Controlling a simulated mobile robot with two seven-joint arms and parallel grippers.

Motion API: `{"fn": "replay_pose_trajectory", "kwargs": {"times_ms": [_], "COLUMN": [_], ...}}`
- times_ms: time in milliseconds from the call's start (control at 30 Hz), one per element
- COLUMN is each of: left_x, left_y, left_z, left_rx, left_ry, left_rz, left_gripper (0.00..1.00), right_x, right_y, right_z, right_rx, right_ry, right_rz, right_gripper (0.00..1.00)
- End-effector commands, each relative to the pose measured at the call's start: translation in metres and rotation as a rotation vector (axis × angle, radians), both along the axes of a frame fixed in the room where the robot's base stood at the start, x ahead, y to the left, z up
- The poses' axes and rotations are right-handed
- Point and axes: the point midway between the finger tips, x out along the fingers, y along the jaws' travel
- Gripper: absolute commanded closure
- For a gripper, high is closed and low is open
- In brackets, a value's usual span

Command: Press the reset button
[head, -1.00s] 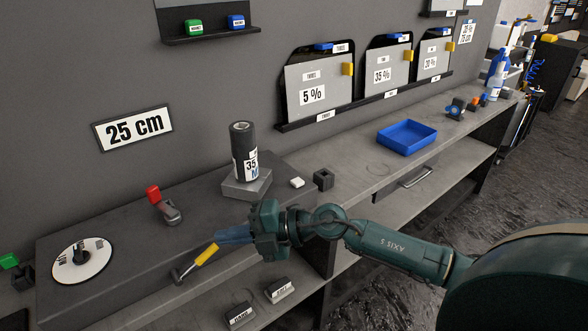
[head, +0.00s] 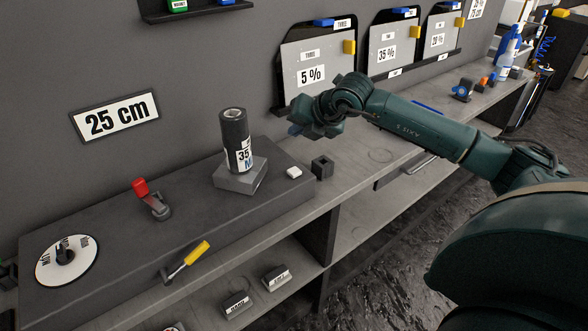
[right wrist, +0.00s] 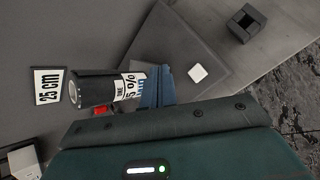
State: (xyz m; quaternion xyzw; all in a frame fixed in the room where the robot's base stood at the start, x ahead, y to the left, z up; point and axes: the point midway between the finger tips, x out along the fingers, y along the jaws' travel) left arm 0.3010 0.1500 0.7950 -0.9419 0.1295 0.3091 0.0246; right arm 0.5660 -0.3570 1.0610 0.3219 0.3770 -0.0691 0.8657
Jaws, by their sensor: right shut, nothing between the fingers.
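A small white square button (head: 294,172) sits on top of the long dark grey machine (head: 130,235), near its right end; no lettering shows on it. It also shows in the right wrist view (right wrist: 197,72). My right gripper (head: 296,130) is up in the air, above the button in the head view, with a clear gap. Its blue fingers (right wrist: 157,86) are shut and empty, and in the right wrist view they lie left of the button. My left gripper is not in view.
A dark film roll (head: 235,135) stands on a grey block (head: 240,178) just left of the button. A hollow black cube (head: 322,167) is right of it. A red lever (head: 141,189), dial (head: 67,259) and yellow-handled tool (head: 197,252) are further left.

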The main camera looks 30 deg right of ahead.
Motion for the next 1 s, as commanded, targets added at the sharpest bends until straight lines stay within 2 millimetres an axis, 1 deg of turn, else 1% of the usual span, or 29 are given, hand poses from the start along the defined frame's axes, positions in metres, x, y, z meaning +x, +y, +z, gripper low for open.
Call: {"fn": "replay_pose_trajectory", "kwargs": {"times_ms": [167,267,433,700,800,1000], "left_x": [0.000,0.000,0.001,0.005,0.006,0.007], "left_y": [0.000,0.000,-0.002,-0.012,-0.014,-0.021], "left_z": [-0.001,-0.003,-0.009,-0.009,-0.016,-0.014], "left_rx": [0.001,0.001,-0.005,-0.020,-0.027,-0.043], "left_ry": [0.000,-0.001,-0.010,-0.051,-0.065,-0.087], "left_rz": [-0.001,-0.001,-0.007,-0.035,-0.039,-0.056], "left_gripper": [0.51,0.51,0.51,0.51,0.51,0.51], "right_x": [0.000,0.000,0.000,0.000,0.000,0.000], "right_y": [0.001,0.001,0.001,0.001,0.001,0.001], "right_z": [-0.001,-0.006,-0.026,-0.065,-0.079,-0.088], "right_rx": [0.002,0.001,0.001,0.002,0.003,0.002], "right_ry": [0.000,0.001,0.002,0.001,-0.001,0.000], "right_rz": [0.002,0.002,0.003,0.003,0.003,0.003], "right_gripper": [1.00,1.00,1.00,1.00,1.00,1.00]}}
